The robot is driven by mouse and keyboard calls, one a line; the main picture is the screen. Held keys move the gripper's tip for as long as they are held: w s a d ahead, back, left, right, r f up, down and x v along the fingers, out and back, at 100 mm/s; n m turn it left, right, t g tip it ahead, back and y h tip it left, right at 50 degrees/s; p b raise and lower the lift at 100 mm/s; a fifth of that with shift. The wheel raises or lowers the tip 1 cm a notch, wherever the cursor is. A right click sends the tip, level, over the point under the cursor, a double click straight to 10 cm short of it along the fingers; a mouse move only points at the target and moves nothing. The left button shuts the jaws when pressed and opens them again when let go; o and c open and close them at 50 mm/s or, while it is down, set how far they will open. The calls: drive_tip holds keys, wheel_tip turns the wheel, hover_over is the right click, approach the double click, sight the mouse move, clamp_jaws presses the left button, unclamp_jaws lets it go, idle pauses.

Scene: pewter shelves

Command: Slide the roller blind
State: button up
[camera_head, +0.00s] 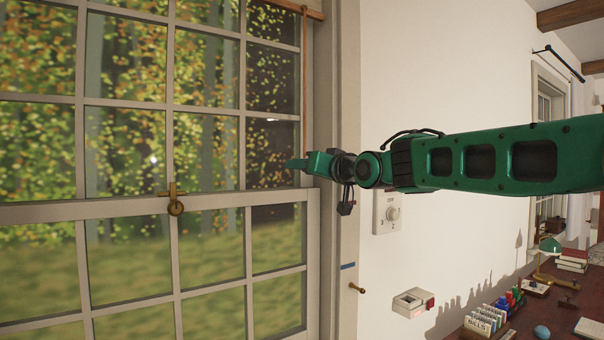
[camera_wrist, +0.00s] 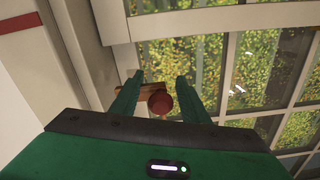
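No spread blind cloth can be made out. My gripper (camera_head: 294,163) is at the window's right edge, by the lower part of the cord. In the wrist view my gripper (camera_wrist: 159,92) is open, its green fingers apart. A dark red round knob (camera_wrist: 159,103) shows between the fingers, with a short wooden piece (camera_wrist: 128,94) behind it. I cannot tell whether the knob touches a finger.
The window has a brass latch (camera_head: 175,204) on its middle rail. A dial (camera_head: 390,212) is on the wall below my arm, and a small brass knob (camera_head: 357,288) is lower down. A desk (camera_head: 460,330) with a lamp (camera_head: 549,246) and books stands at the lower right.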

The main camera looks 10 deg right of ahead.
drive_tip(key=v, duration=1)
drive_tip(key=shift+s+d, duration=0.15)
drive_tip(key=shift+s, duration=0.15)
drive_tip(key=shift+d, duration=0.1)
